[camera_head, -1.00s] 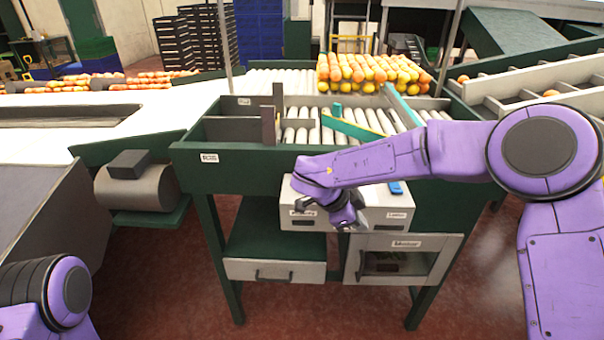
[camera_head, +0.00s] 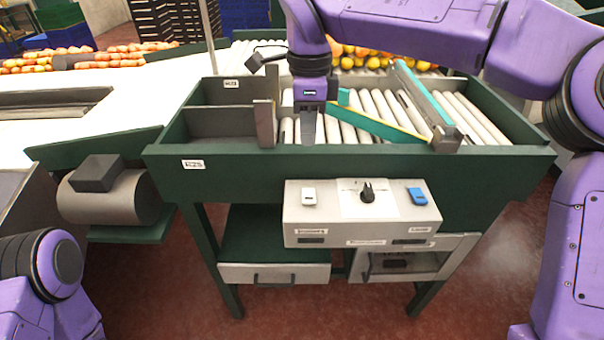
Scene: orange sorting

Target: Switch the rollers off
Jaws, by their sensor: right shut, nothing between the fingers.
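A grey control box (camera_head: 325,225) is mounted on the front of the green sorting table. On its top are a white switch (camera_head: 309,197) at the left, a black rotary knob (camera_head: 367,192) on a pale plate in the middle, and a blue switch (camera_head: 417,196) at the right. The labels on its front are too small to read surely. The rollers (camera_head: 376,109) lie in the table's tray behind the box. My right gripper (camera_head: 308,132) points down over the tray, above and behind the white switch, shut and empty. My left gripper is out of view.
A teal and yellow diverter bar (camera_head: 375,124) crosses the rollers just right of my right gripper. A grey upright divider (camera_head: 265,124) stands to its left. Oranges (camera_head: 372,60) lie behind, partly hidden by my arm. A drawer (camera_head: 275,274) is below the box.

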